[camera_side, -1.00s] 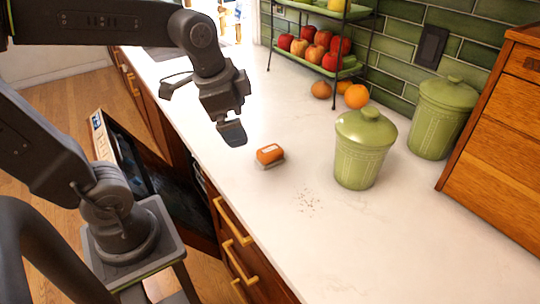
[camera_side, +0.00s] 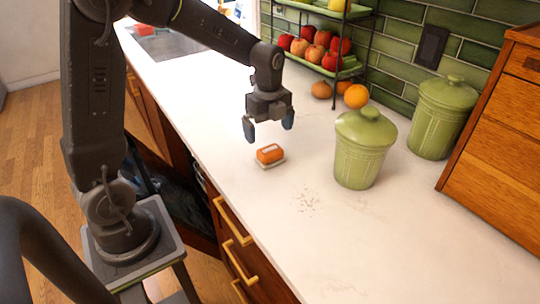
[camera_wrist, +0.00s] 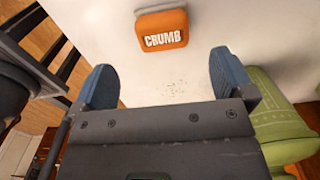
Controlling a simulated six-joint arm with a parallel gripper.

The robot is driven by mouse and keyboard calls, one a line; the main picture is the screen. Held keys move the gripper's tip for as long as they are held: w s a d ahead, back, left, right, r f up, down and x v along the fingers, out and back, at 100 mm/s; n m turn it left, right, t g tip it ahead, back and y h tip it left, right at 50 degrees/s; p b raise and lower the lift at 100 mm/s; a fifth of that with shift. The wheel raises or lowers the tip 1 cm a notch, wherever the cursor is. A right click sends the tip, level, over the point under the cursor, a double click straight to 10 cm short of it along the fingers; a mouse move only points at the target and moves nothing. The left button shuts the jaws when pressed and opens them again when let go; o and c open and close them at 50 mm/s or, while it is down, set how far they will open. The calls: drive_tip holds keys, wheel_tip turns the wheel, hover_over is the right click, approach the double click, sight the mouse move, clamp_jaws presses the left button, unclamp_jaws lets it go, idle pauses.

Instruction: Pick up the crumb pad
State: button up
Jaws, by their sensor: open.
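The crumb pad (camera_side: 270,154) is a small orange block with a pale base and a white label. It lies on the white counter near its front edge. In the wrist view the crumb pad (camera_wrist: 162,29) shows the word CRUMB, at the top middle. My gripper (camera_side: 268,128) is open and empty, pointing down above the pad, with its fingertips apart. In the wrist view my gripper's blue fingers (camera_wrist: 162,80) stand wide, and the pad appears ahead of them, between their lines.
Crumbs (camera_side: 307,201) lie scattered on the counter (camera_side: 400,250) in front of the pad. A green lidded canister (camera_side: 362,150) stands to the right, another (camera_side: 441,118) behind it. A fruit rack (camera_side: 322,50) and loose oranges (camera_side: 356,96) are at the back. The front right counter is clear.

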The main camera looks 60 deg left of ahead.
sight(269, 148)
drive_tip(key=f, duration=0.8)
drive_tip(key=shift+w+a+f, duration=0.15)
drive_tip(key=shift+a, duration=0.05)
drive_tip(key=shift+c, duration=0.4)
drive_tip(key=c, duration=0.8)
drive_tip(key=shift+c, duration=0.2)
drive_tip(key=shift+r, duration=0.6)
wheel_tip(269, 148, up, 3)
drive_tip(key=shift+w+f, duration=0.1)
drive_tip(key=s+a+r, duration=0.7)
drive_tip(key=a, duration=0.2)
drive_tip(key=shift+a, duration=0.15)
